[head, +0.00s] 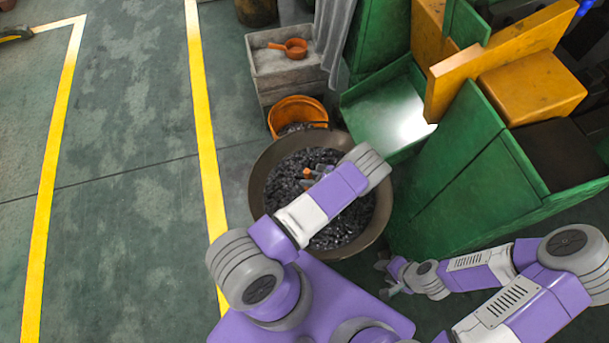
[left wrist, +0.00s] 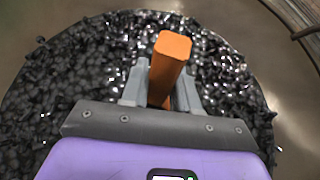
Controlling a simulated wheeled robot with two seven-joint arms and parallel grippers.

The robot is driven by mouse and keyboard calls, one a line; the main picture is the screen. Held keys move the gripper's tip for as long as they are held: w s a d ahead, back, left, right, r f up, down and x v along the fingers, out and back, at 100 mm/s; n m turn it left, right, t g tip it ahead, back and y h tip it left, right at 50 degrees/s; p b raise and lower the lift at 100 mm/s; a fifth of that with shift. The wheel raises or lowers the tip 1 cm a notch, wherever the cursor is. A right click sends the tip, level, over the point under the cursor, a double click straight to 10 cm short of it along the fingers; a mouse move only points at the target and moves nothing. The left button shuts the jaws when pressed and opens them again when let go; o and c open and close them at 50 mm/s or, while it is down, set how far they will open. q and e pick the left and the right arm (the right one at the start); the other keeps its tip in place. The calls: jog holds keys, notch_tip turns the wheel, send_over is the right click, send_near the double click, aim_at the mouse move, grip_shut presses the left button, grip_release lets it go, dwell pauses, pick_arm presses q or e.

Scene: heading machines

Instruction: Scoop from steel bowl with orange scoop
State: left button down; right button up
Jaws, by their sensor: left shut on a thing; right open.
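The steel bowl (head: 258,178) stands on the floor in the middle of the head view, filled with small dark metal pieces (head: 288,183). Its inner wall also shows in the left wrist view (left wrist: 288,50). My left gripper (head: 312,172) is over the pieces inside the bowl, partly covered by my arm. In the left wrist view its fingers (left wrist: 160,88) are shut on the handle of the orange scoop (left wrist: 169,62). A small orange bit of the scoop (head: 307,173) shows in the head view; its scooping end is hidden. My right gripper (head: 386,277) is open and empty, low beside the bowl's right side.
An orange bucket (head: 297,108) stands right behind the bowl. Behind it a grey box (head: 272,85) holds white material and another orange scoop (head: 293,47). A green machine with a chute (head: 385,112) stands close on the right. The floor left of the bowl is clear.

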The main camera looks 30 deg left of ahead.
pick_arm(q)
jog(key=shift+s+d+r+h+p, duration=0.1)
jog(key=shift+d+r+h+p, duration=0.05)
jog(key=shift+h+p, duration=0.55)
jog(key=shift+a+f+h+p, duration=0.25)
jog(key=shift+a+h+p, duration=0.15)
jog(key=shift+h, duration=0.2)
jog(key=shift+a+f+h, duration=0.2)
jog(key=shift+f+h, duration=0.1)
jog(key=shift+h, duration=0.4)
jog(key=shift+a+f+h, duration=0.35)
jog(key=shift+f+h, duration=0.2)
jog(key=shift+h, duration=0.45)
notch_tip(320, 180, up, 14)
jog(key=a+h+p, duration=0.1)
jog(key=h+p, duration=0.1)
jog(key=p, duration=0.7)
jog(key=shift+a+m, duration=0.4)
jog(key=shift+r, duration=0.1)
